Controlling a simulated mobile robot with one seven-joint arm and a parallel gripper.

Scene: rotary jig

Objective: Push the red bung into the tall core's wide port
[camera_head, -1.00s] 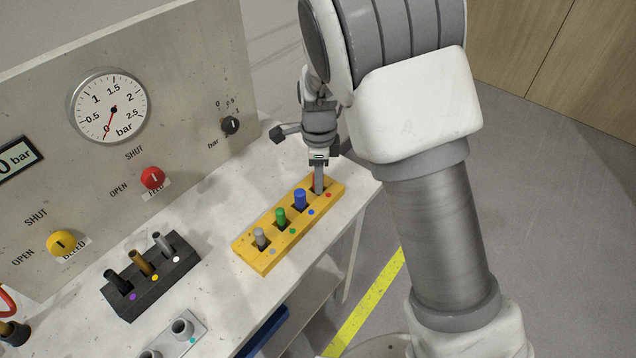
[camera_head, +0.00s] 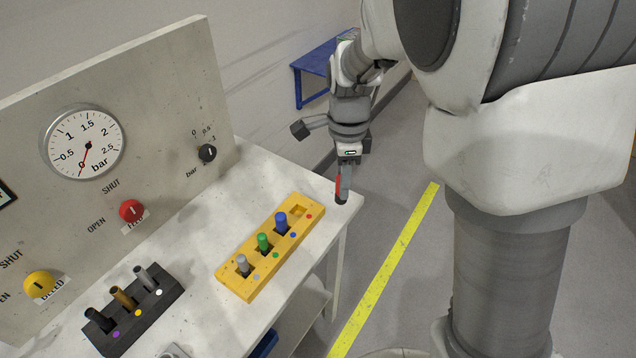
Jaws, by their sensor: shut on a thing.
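My gripper (camera_head: 343,190) is shut on the red bung (camera_head: 338,187), which points down with a dark lower end. It is held beyond the right end of the yellow rack, near the table's right corner. The yellow rack (camera_head: 236,281) holds a grey bung (camera_head: 242,264), a green bung (camera_head: 263,242) and a blue bung (camera_head: 281,221). Its slot by the red dot is empty. The tall core and its wide port cannot be made out; only a bit of a grey part (camera_head: 172,352) shows at the bottom edge.
A black rack (camera_head: 140,318) with three pegs stands at the table's lower left. The panel behind carries a gauge (camera_head: 83,142), a red knob (camera_head: 131,210), a yellow knob (camera_head: 39,284) and a black knob (camera_head: 207,152). The white table (camera_head: 205,218) is clear between panel and yellow rack.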

